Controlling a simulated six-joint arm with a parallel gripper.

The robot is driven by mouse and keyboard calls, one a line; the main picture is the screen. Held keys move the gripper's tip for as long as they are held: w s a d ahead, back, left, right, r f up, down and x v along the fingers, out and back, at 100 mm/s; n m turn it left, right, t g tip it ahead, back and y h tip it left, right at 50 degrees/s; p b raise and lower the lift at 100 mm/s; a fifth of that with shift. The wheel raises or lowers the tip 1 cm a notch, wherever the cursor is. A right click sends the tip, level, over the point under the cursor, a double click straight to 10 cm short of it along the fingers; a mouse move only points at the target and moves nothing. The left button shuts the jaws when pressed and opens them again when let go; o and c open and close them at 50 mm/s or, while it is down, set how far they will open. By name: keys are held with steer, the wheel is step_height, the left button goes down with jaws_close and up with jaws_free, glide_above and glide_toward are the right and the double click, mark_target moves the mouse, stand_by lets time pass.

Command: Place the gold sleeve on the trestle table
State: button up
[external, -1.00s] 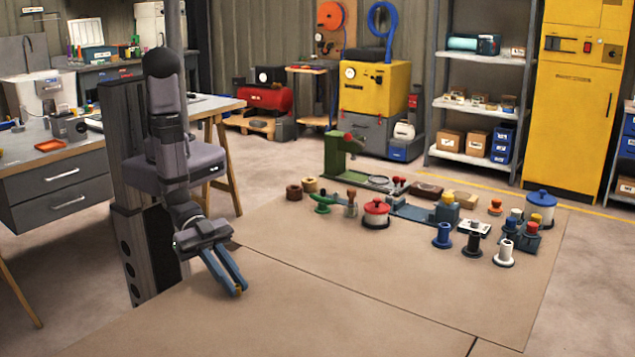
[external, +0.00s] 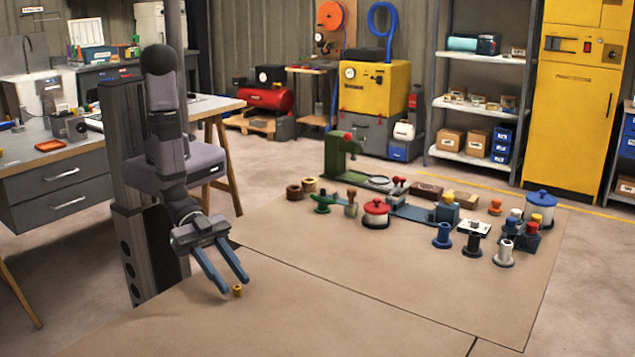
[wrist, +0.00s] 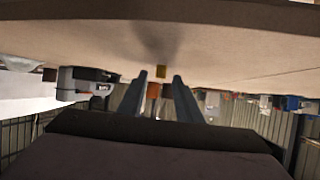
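The gold sleeve (external: 238,291) is a small yellow cylinder standing on the broad brown work surface (external: 330,300) near its left side. My gripper (external: 235,286) is open and low over that surface, with the sleeve at its fingertips, apart from both fingers. In the wrist view the sleeve (wrist: 161,71) shows in the gap just beyond the fingertips (wrist: 160,77). A table with splayed wooden trestle legs (external: 222,165) stands behind my arm at left. I cannot tell what legs the brown surface has.
Farther back on the brown surface stand a red-lidded pot (external: 376,213), a green machine (external: 342,155), a blue spool (external: 442,236), a black spool (external: 472,244), a white spool (external: 504,254) and a blue-lidded pot (external: 540,207). The surface around the sleeve is clear.

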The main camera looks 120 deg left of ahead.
steer(key=p+v, duration=0.1)
steer(key=v, duration=0.5)
steer(key=shift+r, duration=0.1)
steer(key=p+v, duration=0.2)
steer(key=p, duration=0.3)
steer(key=shift+s+r, duration=0.1)
steer(key=shift+r, duration=0.1)
steer(key=shift+p+v, duration=1.2)
steer(key=shift+p, duration=0.35)
steer(key=shift+s+a+f, duration=0.1)
steer(key=shift+f, duration=0.1)
steer(key=shift+w+a+f+n+g+y, duration=0.15)
steer(key=shift+w+a+n+g+y, duration=0.15)
steer(key=shift+w+a+n+g, duration=0.15)
steer(key=shift+w+a+f+n+g, duration=0.1)
steer(key=shift+a+n+g, duration=0.1)
steer(key=shift+a+g, duration=0.25)
steer(key=shift+w+a+n+g, duration=0.15)
steer(key=shift+a+g, duration=0.05)
steer(key=shift+g, duration=0.3)
steer(key=s+a+r+g+y, duration=0.2)
steer(key=s+a+r+g, duration=0.7)
steer(key=s+a, duration=0.5)
steer(key=shift+s+a+r+n+g, duration=0.25)
steer(key=shift+a+r+n+g, duration=0.15)
steer(key=shift+a+r, duration=0.45)
